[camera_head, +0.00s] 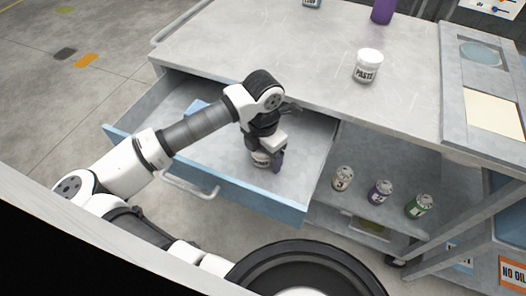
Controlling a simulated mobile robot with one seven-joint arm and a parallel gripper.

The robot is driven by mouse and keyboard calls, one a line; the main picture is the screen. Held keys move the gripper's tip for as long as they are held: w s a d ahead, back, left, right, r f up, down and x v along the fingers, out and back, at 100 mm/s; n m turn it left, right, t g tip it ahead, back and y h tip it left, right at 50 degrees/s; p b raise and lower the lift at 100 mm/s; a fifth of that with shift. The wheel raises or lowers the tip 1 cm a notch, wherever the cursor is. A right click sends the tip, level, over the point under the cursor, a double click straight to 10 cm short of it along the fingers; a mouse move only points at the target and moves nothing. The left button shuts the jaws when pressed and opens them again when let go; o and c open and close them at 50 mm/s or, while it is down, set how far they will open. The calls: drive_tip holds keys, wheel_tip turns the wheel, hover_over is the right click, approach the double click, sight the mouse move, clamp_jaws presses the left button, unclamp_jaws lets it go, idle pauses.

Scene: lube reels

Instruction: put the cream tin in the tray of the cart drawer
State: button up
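The cart drawer (215,150) is pulled out, with a pale grey floor and a light blue front. My gripper (266,158) points down into its right part. A small pale tin with dark marks (260,159) shows at the fingertips, partly covered by them. A purple piece (277,160) is right beside it; I cannot tell whether it is a finger or an object. I cannot tell whether the fingers grip the tin. A cream tin marked 3 (343,179) stands upright on the lower shelf. A blue item (197,107), perhaps the tray, lies behind my arm, mostly hidden.
A purple tin (380,192) and a green tin (418,206) stand beside the shelf's cream tin. A white PASTE jar (367,66) and a purple bottle (383,10) stand on the cart top (270,45). The drawer's left floor looks clear.

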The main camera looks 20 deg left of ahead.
drive_tip(key=shift+r, duration=0.1)
drive_tip(key=shift+r+p, duration=0.15)
drive_tip(key=shift+p, duration=0.15)
wheel_tip(320, 180, up, 12)
drive_tip(key=shift+f+b, duration=0.1)
drive_tip(key=shift+b, duration=0.7)
